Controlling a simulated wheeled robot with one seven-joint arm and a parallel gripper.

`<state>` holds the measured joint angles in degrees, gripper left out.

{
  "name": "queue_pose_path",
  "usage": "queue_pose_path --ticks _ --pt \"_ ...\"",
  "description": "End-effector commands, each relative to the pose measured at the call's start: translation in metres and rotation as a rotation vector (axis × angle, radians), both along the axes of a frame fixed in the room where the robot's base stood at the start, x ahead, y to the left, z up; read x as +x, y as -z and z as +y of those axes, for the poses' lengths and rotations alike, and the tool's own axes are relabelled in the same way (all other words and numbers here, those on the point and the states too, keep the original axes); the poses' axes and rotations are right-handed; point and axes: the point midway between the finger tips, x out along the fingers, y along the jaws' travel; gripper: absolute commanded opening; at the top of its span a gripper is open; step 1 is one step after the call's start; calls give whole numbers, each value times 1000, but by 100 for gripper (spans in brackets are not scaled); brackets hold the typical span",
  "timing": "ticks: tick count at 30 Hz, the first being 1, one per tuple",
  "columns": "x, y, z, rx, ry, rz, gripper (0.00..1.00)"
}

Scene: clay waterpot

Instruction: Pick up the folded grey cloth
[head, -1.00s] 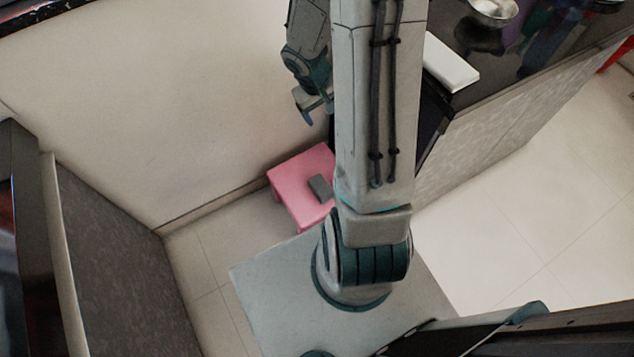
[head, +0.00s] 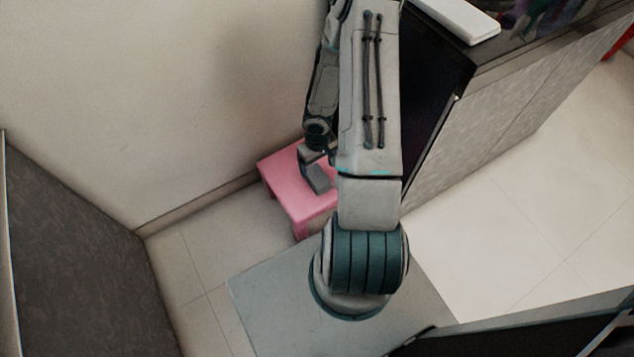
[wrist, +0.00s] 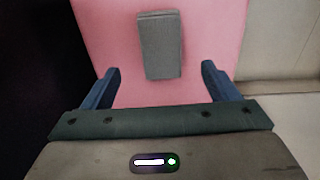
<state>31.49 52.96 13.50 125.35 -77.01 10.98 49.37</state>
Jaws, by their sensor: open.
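The folded grey cloth (head: 317,180) lies flat on a small pink stool (head: 283,186) against the wall. In the wrist view the cloth (wrist: 160,45) is a grey rectangle on the pink stool top (wrist: 214,30), lying ahead of the fingers. My gripper (wrist: 158,82) is open and empty, its two dark blue fingers spread wider than the cloth. In the head view my gripper (head: 308,166) is above the stool, close by the cloth. My arm hides the right part of the stool.
A dark-topped counter (head: 530,38) with a white slab (head: 458,18) on it stands right of my arm, with a dark panel (head: 435,85) on its near side. The wall (head: 130,90) is close behind the stool. Tiled floor (head: 520,200) is clear at the right.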

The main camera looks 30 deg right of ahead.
Motion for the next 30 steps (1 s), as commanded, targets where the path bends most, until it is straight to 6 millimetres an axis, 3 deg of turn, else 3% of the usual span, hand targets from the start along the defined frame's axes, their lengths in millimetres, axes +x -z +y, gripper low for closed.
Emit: queue_pose_path --ticks 1,3,11,21,30 --pt "0 14 0 0 -2 1 82" --pt "0 22 0 0 -2 0 82" --pt "0 35 0 -1 0 -1 82" --pt "-1 77 2 0 -1 1 82" --pt "-1 82 2 -1 0 0 82"
